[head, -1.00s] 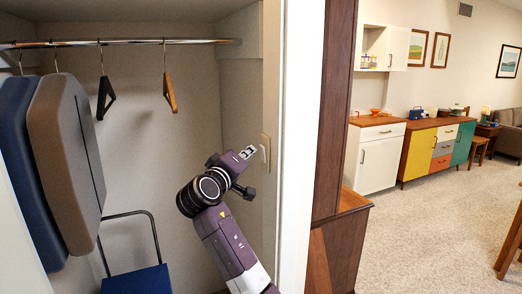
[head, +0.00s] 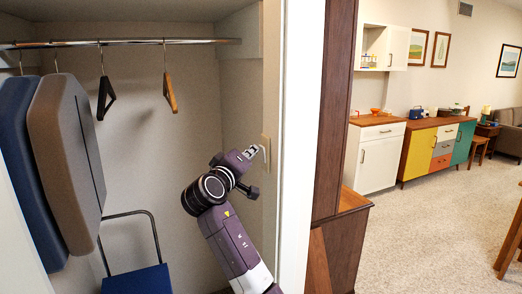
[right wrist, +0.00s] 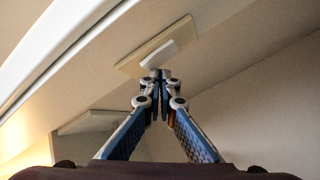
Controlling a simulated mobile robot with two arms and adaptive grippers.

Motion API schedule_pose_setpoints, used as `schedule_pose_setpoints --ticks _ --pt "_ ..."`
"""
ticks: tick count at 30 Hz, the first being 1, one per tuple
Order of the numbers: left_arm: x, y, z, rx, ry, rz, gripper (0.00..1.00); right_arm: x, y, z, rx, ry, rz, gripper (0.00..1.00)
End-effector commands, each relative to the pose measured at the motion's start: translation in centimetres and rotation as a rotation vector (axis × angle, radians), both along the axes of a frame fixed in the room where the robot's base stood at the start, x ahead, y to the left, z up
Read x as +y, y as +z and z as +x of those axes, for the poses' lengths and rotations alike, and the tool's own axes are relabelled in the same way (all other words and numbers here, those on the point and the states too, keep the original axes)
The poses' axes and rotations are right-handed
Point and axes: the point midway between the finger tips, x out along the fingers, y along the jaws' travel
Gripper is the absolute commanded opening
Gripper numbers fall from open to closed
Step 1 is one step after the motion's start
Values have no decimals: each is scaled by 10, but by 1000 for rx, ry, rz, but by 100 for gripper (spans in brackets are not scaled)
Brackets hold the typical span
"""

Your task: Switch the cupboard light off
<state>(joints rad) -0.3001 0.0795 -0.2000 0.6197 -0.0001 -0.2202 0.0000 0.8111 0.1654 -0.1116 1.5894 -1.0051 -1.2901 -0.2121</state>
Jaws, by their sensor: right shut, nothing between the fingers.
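The light switch is a pale plate (head: 266,143) on the cupboard's right inner wall. In the right wrist view its plate (right wrist: 180,31) shows with a raised lighter rocker (right wrist: 159,51) on it. My right gripper (head: 254,151) is shut and empty, with its fingertips close to the switch. In the right wrist view the shut fingertips (right wrist: 159,73) are at the lower edge of the rocker; I cannot tell whether they touch it. Whether the light is on is unclear. My left gripper is not in view.
A metal rail (head: 130,42) crosses the cupboard with a black hanger (head: 105,97) and a wooden hanger (head: 169,92). The white door frame (head: 300,150) borders the opening.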

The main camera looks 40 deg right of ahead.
Motion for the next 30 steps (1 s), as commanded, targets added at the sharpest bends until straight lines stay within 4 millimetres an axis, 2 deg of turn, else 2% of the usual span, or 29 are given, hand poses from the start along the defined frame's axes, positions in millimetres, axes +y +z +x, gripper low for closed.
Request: schedule_pose_setpoints --ticks 22,30 --pt "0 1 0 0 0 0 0 -6 1 -1 0 0 0 0" --pt "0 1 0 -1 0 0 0 3 -1 1 0 1 1 0"
